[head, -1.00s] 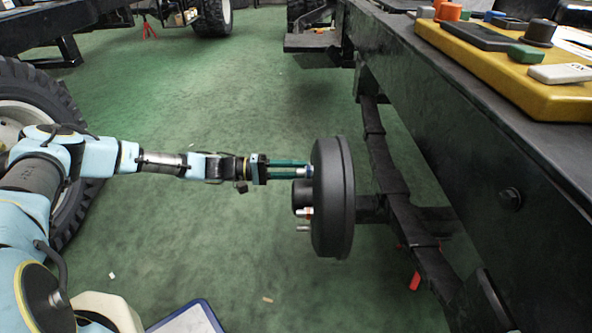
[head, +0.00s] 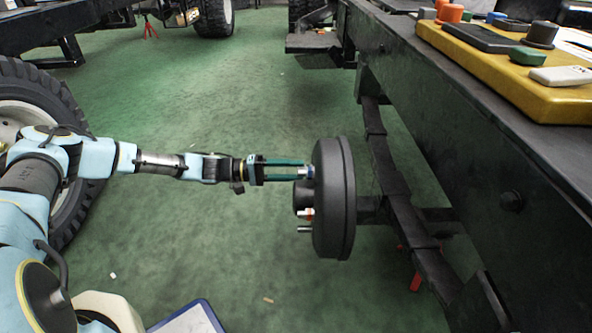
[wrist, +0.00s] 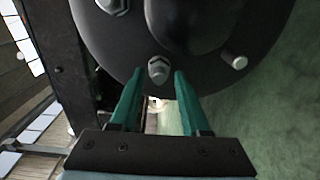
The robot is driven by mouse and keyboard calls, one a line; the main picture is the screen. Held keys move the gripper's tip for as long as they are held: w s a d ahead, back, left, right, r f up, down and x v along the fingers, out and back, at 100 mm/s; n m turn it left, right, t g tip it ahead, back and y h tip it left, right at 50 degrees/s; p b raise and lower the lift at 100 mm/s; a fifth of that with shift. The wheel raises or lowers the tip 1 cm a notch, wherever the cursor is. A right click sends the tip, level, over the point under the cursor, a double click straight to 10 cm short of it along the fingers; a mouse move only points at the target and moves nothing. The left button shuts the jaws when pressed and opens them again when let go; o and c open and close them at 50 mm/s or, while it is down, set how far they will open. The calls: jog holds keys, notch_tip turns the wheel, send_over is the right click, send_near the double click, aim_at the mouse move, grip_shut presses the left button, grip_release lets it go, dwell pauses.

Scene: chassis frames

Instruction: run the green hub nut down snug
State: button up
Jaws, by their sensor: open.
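The dark wheel hub drum (head: 333,200) stands on the axle beside the chassis rail. My gripper (head: 304,170) reaches it from the left, with its teal fingers level and pointing at the hub face. In the wrist view my gripper (wrist: 158,74) is open. A silver-grey hex nut on a stud (wrist: 158,70) shows between the fingertips, with a gap on each side. In the head view a nut with a bluish look (head: 309,172) sits at the fingertips. I see no clearly green nut; the fingers partly cover that spot.
Lower on the hub are a reddish-marked nut (head: 307,214) and a bare stud (head: 304,230). A yellow tray (head: 500,70) with several coloured parts lies on the chassis rail (head: 430,120). A tyre (head: 60,110) stands at left. The green floor between is mostly clear.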

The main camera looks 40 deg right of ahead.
jog(key=p+v, duration=0.1)
jog(key=v, duration=0.9)
